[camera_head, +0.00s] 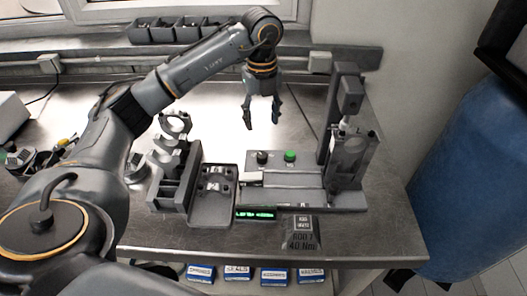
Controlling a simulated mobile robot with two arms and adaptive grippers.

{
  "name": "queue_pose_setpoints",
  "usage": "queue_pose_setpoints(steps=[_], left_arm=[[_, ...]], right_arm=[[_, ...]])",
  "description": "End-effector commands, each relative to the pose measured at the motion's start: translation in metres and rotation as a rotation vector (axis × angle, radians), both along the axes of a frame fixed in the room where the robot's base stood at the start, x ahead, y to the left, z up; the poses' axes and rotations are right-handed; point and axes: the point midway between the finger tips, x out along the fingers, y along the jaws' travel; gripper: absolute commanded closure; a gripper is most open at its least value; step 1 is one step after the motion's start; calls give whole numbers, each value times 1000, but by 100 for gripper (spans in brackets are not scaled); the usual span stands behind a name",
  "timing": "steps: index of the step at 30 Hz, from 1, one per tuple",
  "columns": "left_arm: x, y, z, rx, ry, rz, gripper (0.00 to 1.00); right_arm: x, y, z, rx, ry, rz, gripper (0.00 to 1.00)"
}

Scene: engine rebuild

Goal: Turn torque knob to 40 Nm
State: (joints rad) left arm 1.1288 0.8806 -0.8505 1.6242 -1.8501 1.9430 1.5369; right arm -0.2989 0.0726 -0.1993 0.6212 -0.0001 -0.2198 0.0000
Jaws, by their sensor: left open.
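A small black knob (262,157) sits on the top of the grey press-like station, just left of a green button (290,156). A small display (255,214) with green characters, too small to read, is on the station's front. A card (302,241) below it seems to read "40 Nm". My left gripper (262,120) points down above the bench, behind and above the knob in the picture. Its fingers are apart, with nothing between them, and it does not touch the knob. My right gripper is not in view.
A dark tray (212,205) and a slotted rack (174,180) stand left of the station. An upright column (345,115) rises at its right. Black bins (170,30) line the back. Blue labelled boxes (237,273) sit below the bench. Bare metal surrounds the area beneath the gripper.

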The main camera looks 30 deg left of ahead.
Motion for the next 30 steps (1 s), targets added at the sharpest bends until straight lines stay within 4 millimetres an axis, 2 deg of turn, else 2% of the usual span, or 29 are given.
queue_pose_setpoints(steps=[9,16,22,30], left_arm=[[-2,-1,-66,-3,7,-3,47],[-1,-1,-105,-3,5,-3,47],[-1,-1,-121,-4,2,-5,47],[-1,-1,-124,-3,1,-5,47]], right_arm=[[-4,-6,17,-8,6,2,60],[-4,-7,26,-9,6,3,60],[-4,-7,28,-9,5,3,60],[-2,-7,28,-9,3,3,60]])
